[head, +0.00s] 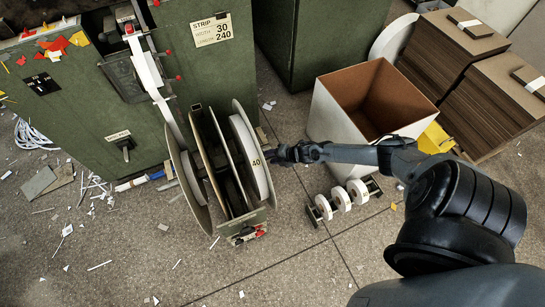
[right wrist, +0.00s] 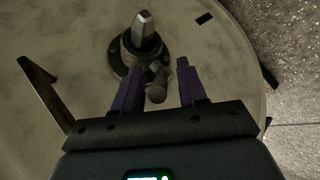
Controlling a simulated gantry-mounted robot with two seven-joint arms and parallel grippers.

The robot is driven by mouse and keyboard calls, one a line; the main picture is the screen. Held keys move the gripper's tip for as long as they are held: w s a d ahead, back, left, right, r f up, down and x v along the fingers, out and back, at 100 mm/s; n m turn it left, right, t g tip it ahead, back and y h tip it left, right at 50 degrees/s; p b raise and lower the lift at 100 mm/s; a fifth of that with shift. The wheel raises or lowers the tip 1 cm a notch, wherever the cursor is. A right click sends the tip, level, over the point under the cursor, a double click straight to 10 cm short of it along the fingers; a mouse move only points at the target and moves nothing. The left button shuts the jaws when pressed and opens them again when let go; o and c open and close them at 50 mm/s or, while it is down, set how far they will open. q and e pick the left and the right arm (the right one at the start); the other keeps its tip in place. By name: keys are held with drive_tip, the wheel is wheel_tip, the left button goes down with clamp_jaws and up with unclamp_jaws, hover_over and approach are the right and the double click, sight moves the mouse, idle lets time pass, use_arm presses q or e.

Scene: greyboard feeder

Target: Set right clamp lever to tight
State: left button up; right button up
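In the right wrist view, a dark clamp hub (right wrist: 128,62) with a pale square-ended shaft (right wrist: 145,28) sits on the face of a large round disc (right wrist: 232,75). A short, rounded lever end (right wrist: 157,92) extends from the hub towards my right gripper (right wrist: 160,68). The gripper's two fingers are apart, with the lever end between them; I cannot tell whether either touches it. In the head view, my right gripper (head: 275,155) is at the right side of the reel stand (head: 246,222), beside the reel marked 40 (head: 256,163), and hides the clamp. My left gripper is not in view.
A green cabinet (head: 180,110) stands behind the reels. A white open box (head: 345,118) is behind my right forearm, and a small stand with white rolls (head: 341,199) is on the floor below it. Stacks of greyboard (head: 480,95) stand at right. Paper scraps litter the floor.

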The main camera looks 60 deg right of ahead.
drive_tip(key=shift+s+d+r+p, duration=0.1)
drive_tip(key=shift+s+r+p, duration=0.3)
drive_tip(key=shift+r+p, duration=0.05)
drive_tip(key=p+v, duration=0.5)
drive_tip(key=v, duration=0.4)
drive_tip(key=shift+s+p, duration=0.3)
drive_tip(key=shift+p, duration=0.1)
drive_tip(key=shift+r, duration=0.1)
